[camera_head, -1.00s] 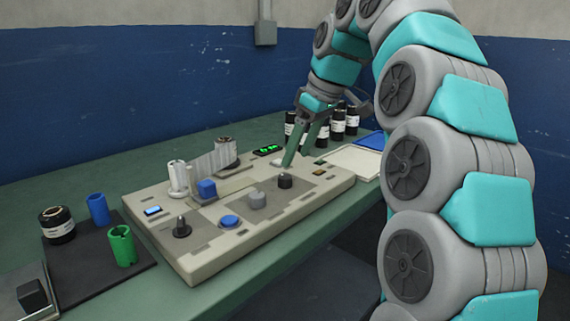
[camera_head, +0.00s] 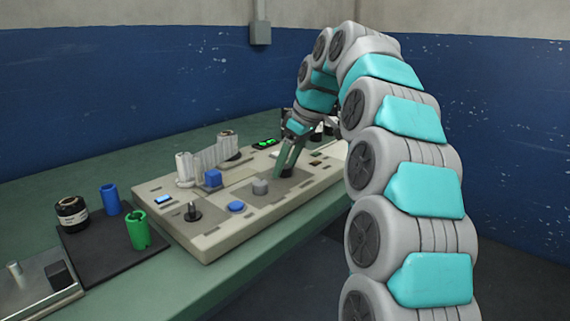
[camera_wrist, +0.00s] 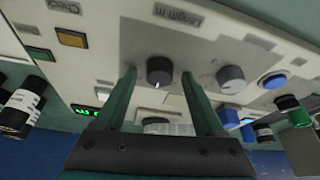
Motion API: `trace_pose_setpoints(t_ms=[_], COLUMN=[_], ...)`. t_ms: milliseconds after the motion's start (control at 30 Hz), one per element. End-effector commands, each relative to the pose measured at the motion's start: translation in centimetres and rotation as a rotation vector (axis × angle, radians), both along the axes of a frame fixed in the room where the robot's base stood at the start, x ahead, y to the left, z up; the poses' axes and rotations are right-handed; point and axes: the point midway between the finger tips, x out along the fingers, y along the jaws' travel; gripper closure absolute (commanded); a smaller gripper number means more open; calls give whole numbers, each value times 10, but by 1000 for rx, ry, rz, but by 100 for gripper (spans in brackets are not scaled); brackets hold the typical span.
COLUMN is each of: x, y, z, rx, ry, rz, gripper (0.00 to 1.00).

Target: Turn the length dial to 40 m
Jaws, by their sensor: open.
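The length dial (camera_wrist: 159,72) is a round black knob with a white pointer mark, below a "Length m" label (camera_wrist: 178,16) in the wrist view. It sits on the beige panel (camera_head: 222,238). My gripper (camera_wrist: 157,75) is open, with one green finger on each side of the dial. A gap seems to show between the fingers and the knob; I cannot tell whether either touches. In the head view my gripper (camera_head: 287,168) is down at the panel and largely hides the dial.
A grey knob (camera_head: 260,187) stands close beside the gripper, also visible in the wrist view (camera_wrist: 231,79). A blue button (camera_head: 236,206), a black knob (camera_head: 193,211) and a blue block (camera_head: 212,178) are farther left. Green and blue cylinders stand on a dark mat at left.

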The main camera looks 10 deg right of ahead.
Motion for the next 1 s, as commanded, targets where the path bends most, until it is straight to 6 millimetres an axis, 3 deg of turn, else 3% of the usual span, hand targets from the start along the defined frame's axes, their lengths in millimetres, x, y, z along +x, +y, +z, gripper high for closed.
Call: trace_pose_setpoints(t_ms=[100,700,1000], x=[0,0,0], y=[0,0,0], z=[1,1,1], rx=[0,1,0], ry=[-1,-2,-3], rz=[0,0,-8], gripper=[31,99,100])
